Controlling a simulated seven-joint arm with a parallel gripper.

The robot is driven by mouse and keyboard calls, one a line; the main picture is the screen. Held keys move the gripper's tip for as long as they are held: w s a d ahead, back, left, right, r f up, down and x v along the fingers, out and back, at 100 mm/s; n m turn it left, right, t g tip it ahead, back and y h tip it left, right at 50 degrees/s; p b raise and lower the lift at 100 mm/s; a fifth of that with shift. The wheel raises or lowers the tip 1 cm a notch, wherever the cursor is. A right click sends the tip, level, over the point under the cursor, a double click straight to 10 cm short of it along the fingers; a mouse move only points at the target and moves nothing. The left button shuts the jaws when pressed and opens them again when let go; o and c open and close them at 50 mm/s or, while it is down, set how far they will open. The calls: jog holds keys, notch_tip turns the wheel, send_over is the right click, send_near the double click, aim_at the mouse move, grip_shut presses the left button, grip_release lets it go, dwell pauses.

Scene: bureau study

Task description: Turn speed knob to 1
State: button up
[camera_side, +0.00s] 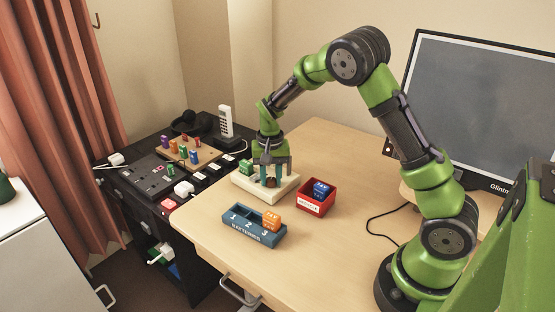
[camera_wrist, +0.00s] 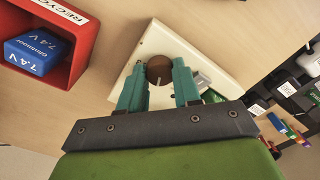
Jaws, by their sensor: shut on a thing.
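The speed knob (camera_wrist: 159,70) is a round brown dial on a cream box (camera_wrist: 198,52). A short pale pointer line on it runs toward the bottom of the wrist view. No numbers around it are readable. My gripper (camera_wrist: 157,66) has its two teal fingers on either side of the knob and is shut on it. In the side view my gripper (camera_side: 271,180) reaches down onto the cream box (camera_side: 286,190) and mostly hides the knob. A green block (camera_side: 246,167) is at the left end of the box.
A red bin (camera_side: 316,198) with a blue battery (camera_side: 321,188) stands close right of the box. A blue battery tray (camera_side: 245,237) holding an orange battery (camera_side: 271,220) is in front. A black cabinet with sockets and a peg board (camera_side: 205,157) is at left. The front right tabletop is clear.

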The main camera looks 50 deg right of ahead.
aim_at(271, 179)
jog(key=o, duration=0.8)
jog(key=shift+c, duration=0.2)
notch_tip(271, 179, up, 17)
jog(key=s+a+r+n+t, duration=0.1)
jog(key=s+a+n+t, duration=0.1)
jog(key=s, duration=0.4)
jog(key=s+a+r+n+t+y, duration=0.1)
jog(key=s+a+t, duration=0.1)
jog(key=s+a, duration=0.3)
jog(key=s+a+r+n+t+y, duration=0.1)
jog(key=s+a+n+t, duration=0.1)
jog(key=s, duration=0.7)
jog(key=shift+s+a+r+n+t, duration=0.15)
jog(key=shift+a+r+n+t, duration=0.15)
jog(key=shift+a+t, duration=0.55)
